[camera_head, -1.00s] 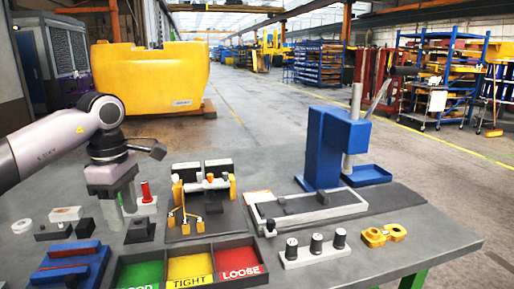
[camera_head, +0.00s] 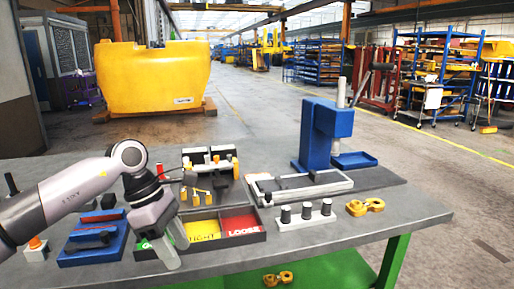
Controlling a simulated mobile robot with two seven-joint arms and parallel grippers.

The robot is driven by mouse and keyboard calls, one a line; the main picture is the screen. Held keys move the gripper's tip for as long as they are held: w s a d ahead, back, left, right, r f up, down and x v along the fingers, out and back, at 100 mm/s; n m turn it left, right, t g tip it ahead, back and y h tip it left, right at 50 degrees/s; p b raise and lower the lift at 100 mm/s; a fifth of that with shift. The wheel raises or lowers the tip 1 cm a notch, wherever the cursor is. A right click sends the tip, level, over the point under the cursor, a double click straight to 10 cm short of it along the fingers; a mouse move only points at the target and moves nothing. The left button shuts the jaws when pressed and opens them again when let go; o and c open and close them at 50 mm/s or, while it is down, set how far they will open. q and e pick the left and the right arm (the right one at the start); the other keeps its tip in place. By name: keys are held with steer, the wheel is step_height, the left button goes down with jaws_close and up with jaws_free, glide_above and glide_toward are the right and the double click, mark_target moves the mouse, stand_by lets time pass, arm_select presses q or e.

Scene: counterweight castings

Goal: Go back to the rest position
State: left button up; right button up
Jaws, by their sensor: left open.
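My left arm comes in from the left, and my left gripper (camera_head: 176,256) points down with its fingers a little apart and nothing seen between them. It is in front of the sorting tray (camera_head: 262,237) and hides most of the green compartment at the tray's left end. The yellow compartment (camera_head: 204,230), marked TIGHT, and the red compartment (camera_head: 240,224), marked LOOSE, show to its right and look empty. I cannot tell how far above the bench the fingertips are. My right gripper is not in view.
A blue tray (camera_head: 75,258) lies left of the gripper on the grey bench (camera_head: 330,233). A fixture (camera_head: 222,190) with yellow parts, a blue press (camera_head: 318,135), a rack of dark pins (camera_head: 305,218) and a yellow casting (camera_head: 362,207) stand to the right.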

arm_select(q)
steer(key=s+d+f+n+h, duration=0.1)
steer(key=s+d+n+h, duration=0.35)
steer(key=d+h, duration=0.35)
steer(key=s+d+f+n+h, duration=0.1)
steer(key=s+d+n+h, duration=0.4)
steer(key=d, duration=0.5)
steer(key=w+a+f+n+t+y, duration=0.1)
steer(key=a+f+n+t+y, duration=0.4)
steer(key=n+t, duration=0.75)
steer(key=a+f+n+t+y, duration=0.3)
steer(key=a+f+n+t, duration=0.3)
steer(key=n, duration=1.3)
steer(key=s+a+f+n+g+y, duration=0.3)
steer(key=s+a+f+n, duration=0.2)
steer(key=s+f, duration=0.2)
steer(key=s+a+f+n+g+y, duration=0.3)
steer(key=s+a+f+n, duration=0.3)
steer(key=f, duration=0.4)
steer(key=shift+s+a+g+y, duration=0.2)
steer(key=shift+s+g+y, duration=0.15)
steer(key=shift+s+y, duration=0.25)
